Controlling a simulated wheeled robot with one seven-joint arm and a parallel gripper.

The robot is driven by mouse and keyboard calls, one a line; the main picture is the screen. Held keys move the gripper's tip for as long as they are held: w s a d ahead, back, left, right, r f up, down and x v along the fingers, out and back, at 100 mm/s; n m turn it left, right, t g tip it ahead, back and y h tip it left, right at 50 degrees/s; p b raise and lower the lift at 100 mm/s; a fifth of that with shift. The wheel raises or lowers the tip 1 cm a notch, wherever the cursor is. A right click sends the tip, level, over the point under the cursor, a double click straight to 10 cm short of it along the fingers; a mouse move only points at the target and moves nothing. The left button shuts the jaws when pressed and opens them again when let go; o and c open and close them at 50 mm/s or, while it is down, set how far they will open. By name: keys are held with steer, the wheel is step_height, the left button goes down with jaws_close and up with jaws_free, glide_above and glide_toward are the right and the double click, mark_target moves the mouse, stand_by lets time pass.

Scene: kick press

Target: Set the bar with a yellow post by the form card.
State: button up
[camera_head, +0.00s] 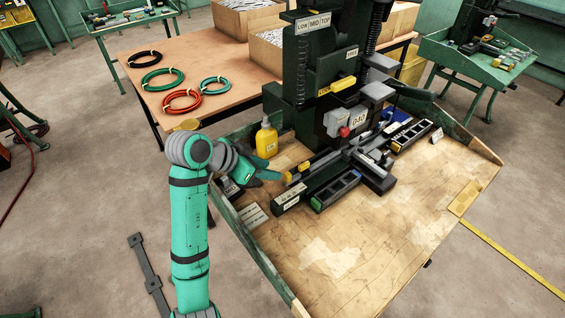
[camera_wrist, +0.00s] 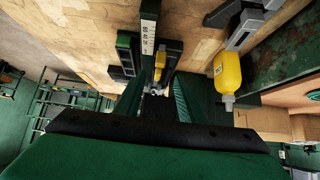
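My gripper (camera_head: 272,178) reaches in from the left over the bench, beside the press. In the wrist view its two green fingers stand apart, so my gripper (camera_wrist: 156,88) is open. A small yellow post (camera_wrist: 160,64) shows just ahead of the gap between the fingertips; I see no contact. In the head view the yellow post (camera_head: 288,178) is right at the fingertips, near dark bars under the press. The bar beneath it is partly hidden. A white card (camera_head: 437,135) stands at the bench's right, and a white sheet (camera_head: 254,215) lies at its left; I cannot tell which is the form card.
The green press (camera_head: 335,90) rises behind the bars. A yellow bottle (camera_head: 266,140) stands left of it and shows in the wrist view (camera_wrist: 227,76). Dark slotted trays (camera_head: 336,190) lie in front. The front of the wooden bench (camera_head: 390,225) is bare, with raised green edges.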

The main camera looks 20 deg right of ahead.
mark_target(288, 174)
steer(key=x, duration=1)
steer(key=shift+w+d+f, duration=0.15)
steer(key=shift+d+f, duration=0.1)
steer(key=shift+d, duration=0.05)
steer(key=shift+c, duration=0.6)
jaws_close()
